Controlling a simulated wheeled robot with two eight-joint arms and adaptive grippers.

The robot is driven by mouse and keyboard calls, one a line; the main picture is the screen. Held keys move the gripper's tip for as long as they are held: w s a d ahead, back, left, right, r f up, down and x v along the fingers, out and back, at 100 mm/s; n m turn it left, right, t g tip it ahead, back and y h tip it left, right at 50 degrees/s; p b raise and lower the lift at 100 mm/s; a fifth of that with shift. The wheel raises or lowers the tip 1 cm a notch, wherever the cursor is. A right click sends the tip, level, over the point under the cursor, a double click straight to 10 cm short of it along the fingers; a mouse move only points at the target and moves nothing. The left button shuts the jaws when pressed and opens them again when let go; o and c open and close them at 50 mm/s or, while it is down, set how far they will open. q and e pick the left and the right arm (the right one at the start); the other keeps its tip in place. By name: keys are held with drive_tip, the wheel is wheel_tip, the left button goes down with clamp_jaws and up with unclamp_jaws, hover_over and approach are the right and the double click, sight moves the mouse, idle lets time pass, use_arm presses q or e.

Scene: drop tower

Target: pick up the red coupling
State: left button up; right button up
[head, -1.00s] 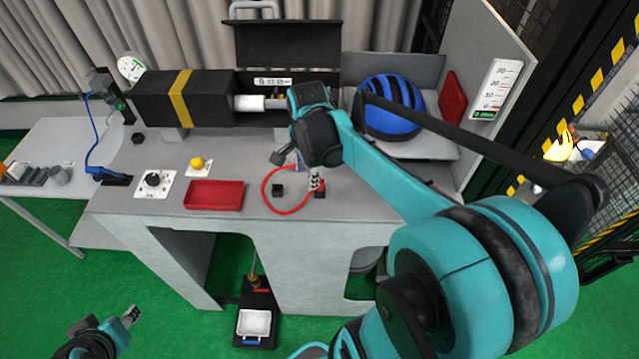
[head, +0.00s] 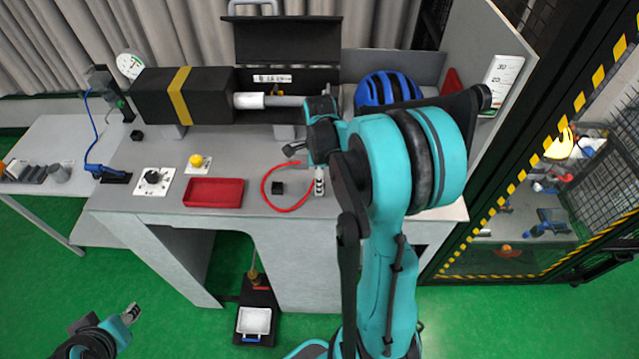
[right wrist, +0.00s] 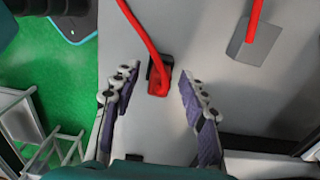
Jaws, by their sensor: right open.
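The red coupling (right wrist: 158,82) sits at the end of a red hose in a small dark holder on the grey bench, in the right wrist view. My right gripper (right wrist: 160,78) is open, with one finger on each side of the coupling and a gap on both sides. In the head view my right gripper (head: 319,183) is low over the bench's front part, and it and the arm hide the coupling. The red hose (head: 265,190) curves away to the left. My left gripper (head: 130,315) is at the lower left, far from the bench top; its jaws are too small to read.
A red tray (head: 214,192), a yellow button (head: 196,160) and a black knob (head: 153,178) are further left. A black box (head: 183,97) and blue helmet (head: 386,88) stand behind. The bench's front edge is close.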

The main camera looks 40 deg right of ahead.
drive_tip(key=shift+c, duration=0.2)
drive_tip(key=c, duration=0.9)
drive_tip(key=shift+r, duration=0.1)
